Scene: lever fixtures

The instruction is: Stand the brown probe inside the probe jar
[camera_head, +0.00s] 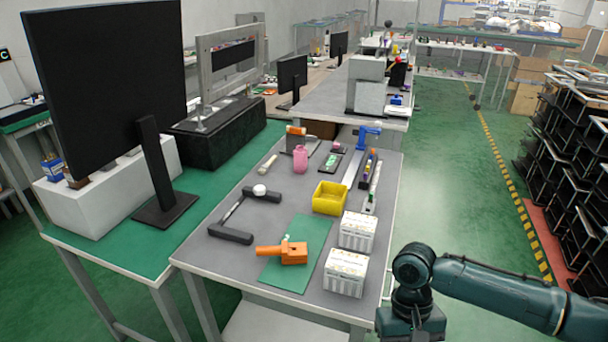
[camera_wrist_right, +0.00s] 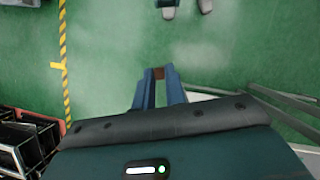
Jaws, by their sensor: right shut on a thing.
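My right gripper (camera_wrist_right: 159,77) shows in the wrist view with its two blue fingers close together. It is shut on a small reddish-brown thing, which I take to be the brown probe (camera_wrist_right: 158,73); only a little of it shows between the fingertips. Green floor lies beyond the fingers in that view. In the head view my right arm comes in at the lower right, beside the table, and its fingers are out of frame. A pink jar (camera_head: 300,158) stands upright towards the far part of the table; I cannot tell whether it is the probe jar. My left gripper is not in view.
The grey table (camera_head: 205,262) holds two white boxes (camera_head: 345,272) at its near right, a yellow bin (camera_head: 329,197), an orange tool (camera_head: 284,251) on a green mat (camera_head: 312,234), and a black bracket (camera_head: 231,234). A black shelf rack (camera_head: 575,170) stands at the right.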

